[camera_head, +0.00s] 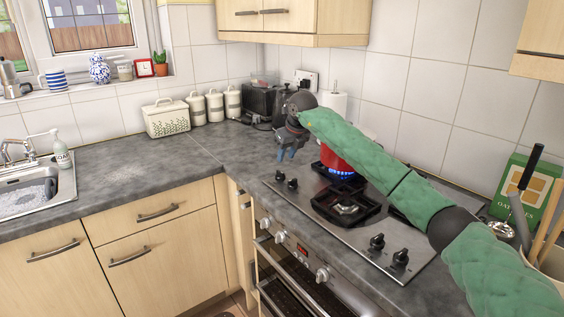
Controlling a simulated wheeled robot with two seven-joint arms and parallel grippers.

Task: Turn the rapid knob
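The steel hob (300,198) has two black knobs at its left end, one (280,176) beside another (292,184). Two more knobs, one (377,242) and another (400,258), sit at its near right end. I cannot read which one is the rapid knob. My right gripper (287,154) hangs above the far left part of the hob, over the left pair of knobs and apart from them. My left gripper is out of view.
A red pot (335,158) stands on a burner with blue flame, partly hidden by my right arm. The front burner (346,208) is bare. An oven (300,278) with its own knobs is below. A toaster (262,102) and white canisters (197,108) stand behind. The left worktop (130,170) is clear.

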